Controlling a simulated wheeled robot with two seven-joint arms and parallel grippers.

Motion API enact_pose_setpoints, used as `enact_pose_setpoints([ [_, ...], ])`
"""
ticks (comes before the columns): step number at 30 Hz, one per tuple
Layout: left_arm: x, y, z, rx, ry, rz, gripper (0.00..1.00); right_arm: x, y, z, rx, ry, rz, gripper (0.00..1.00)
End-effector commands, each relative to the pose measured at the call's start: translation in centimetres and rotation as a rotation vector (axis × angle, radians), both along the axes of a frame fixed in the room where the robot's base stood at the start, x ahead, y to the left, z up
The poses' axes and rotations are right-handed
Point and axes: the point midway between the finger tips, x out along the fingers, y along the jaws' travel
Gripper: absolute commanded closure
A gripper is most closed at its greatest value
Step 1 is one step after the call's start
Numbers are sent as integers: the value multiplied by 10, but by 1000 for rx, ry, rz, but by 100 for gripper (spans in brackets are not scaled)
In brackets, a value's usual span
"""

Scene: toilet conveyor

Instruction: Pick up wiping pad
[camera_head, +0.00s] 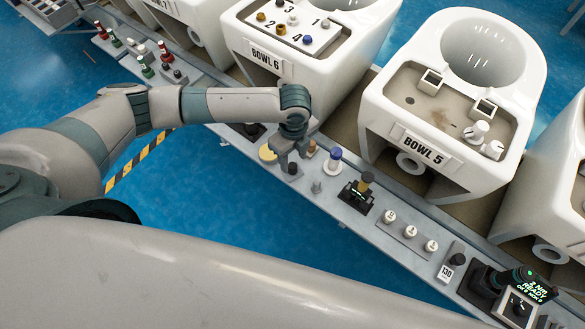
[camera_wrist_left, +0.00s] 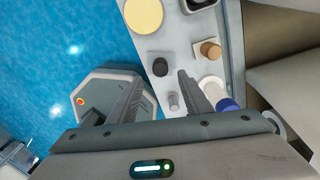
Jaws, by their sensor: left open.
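A flat round yellow pad (camera_head: 267,153), which looks like the wiping pad, lies on the grey rail beside the bowls. It is partly hidden by my left gripper in the head view. In the left wrist view the yellow pad (camera_wrist_left: 144,15) is at the top, beyond the fingertips. My left gripper (camera_head: 288,163) is over the rail, just right of the pad. It is open, with nothing between its fingers, in the left wrist view (camera_wrist_left: 158,82). My right gripper is in neither view.
Near the fingers stand a black knob (camera_wrist_left: 160,67), a brown cylinder (camera_wrist_left: 211,50), a small grey peg (camera_wrist_left: 174,102) and a white-and-blue item (camera_head: 335,155). White bowl units, BOWL 6 (camera_head: 265,58) and BOWL 5 (camera_head: 425,150), line the rail (camera_head: 395,250). Blue floor is clear.

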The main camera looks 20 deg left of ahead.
Motion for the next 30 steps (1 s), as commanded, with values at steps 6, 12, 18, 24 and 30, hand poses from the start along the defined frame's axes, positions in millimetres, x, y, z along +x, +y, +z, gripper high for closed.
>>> enact_pose_setpoints([
  [6, 0, 0, -5, 0, -2, -1, 55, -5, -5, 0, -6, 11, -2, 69],
  [12, 0, 0, -5, 0, -1, -1, 55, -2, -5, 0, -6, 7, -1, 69],
  [18, 1, 2, -12, 1, 0, 0, 55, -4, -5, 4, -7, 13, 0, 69],
  [24, 5, 6, -33, 2, 2, 1, 55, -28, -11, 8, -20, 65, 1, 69],
  [30, 5, 6, -54, 1, 0, -1, 55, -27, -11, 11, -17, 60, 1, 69],
])
